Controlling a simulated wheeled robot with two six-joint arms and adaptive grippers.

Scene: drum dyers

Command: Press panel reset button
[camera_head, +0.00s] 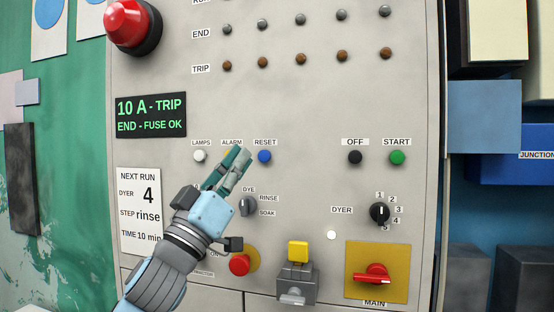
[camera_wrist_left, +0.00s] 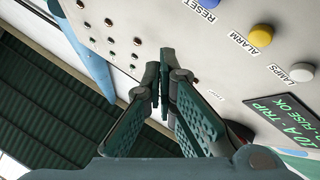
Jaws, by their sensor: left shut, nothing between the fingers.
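The blue RESET button (camera_head: 264,157) is on the grey control panel (camera_head: 310,110), under its RESET label. It also shows cut off at the top edge of the left wrist view (camera_wrist_left: 206,4). My left gripper (camera_head: 242,153) is shut and empty, and its fingertips appear just left of the blue button in the head view. The fingers partly cover the yellow ALARM button, which is clear in the left wrist view (camera_wrist_left: 260,36). Whether the fingertips touch the panel I cannot tell. My right gripper is in neither view.
The white LAMPS button (camera_head: 200,156) is left of the fingers. A black OFF button (camera_head: 355,157) and a green START button (camera_head: 397,158) are to the right. The DYE selector knob (camera_head: 248,204) is below. A display (camera_head: 151,116) reads "10 A - TRIP, END - FUSE OK".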

